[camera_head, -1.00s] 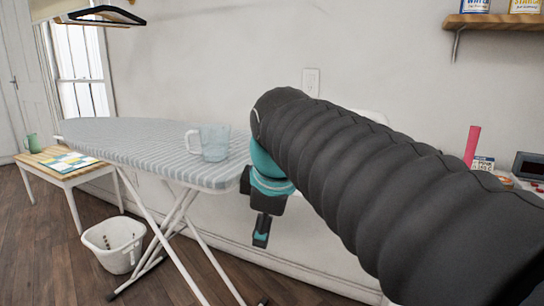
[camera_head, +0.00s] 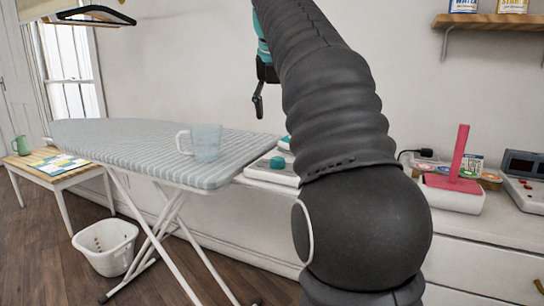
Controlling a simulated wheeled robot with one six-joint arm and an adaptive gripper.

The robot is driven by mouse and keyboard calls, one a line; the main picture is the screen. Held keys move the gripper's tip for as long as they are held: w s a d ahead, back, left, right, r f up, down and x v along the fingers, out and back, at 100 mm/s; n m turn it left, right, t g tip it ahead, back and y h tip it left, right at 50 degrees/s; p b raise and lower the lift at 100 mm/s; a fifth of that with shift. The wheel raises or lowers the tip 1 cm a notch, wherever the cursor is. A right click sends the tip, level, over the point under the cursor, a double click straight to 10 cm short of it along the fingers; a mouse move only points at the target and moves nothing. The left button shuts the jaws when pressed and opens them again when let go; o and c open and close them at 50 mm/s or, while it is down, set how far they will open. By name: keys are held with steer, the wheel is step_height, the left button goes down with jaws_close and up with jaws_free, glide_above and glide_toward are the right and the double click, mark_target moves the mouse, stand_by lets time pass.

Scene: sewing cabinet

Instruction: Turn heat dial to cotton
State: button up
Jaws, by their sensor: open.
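A white unit (camera_head: 262,176) sits just beyond the right end of the ironing board, partly hidden by my arm. A small teal knob (camera_head: 277,163) shows on its top and looks like the heat dial. Its markings, including cotton, are too small to read. Another teal part (camera_head: 285,143) shows behind it, partly covered by my arm. My gripper (camera_head: 258,104) is open and empty, hanging in the air above and behind the unit in the picture, apart from the knob.
The striped ironing board (camera_head: 120,140) carries a clear mug (camera_head: 206,142) near its right end. On the white counter (camera_head: 490,226) stand a pink upright piece on a white base (camera_head: 452,196) and a grey device with a display (camera_head: 524,178). A laundry basket (camera_head: 105,248) is on the floor.

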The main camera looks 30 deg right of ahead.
mark_target(278, 159)
steer(key=b+x, duration=0.2)
steer(key=x, duration=1.1)
steer(key=shift+d+f, duration=0.15)
steer(key=shift+f, duration=0.15)
steer(key=c, duration=1.1)
steer(key=shift+c, duration=0.2)
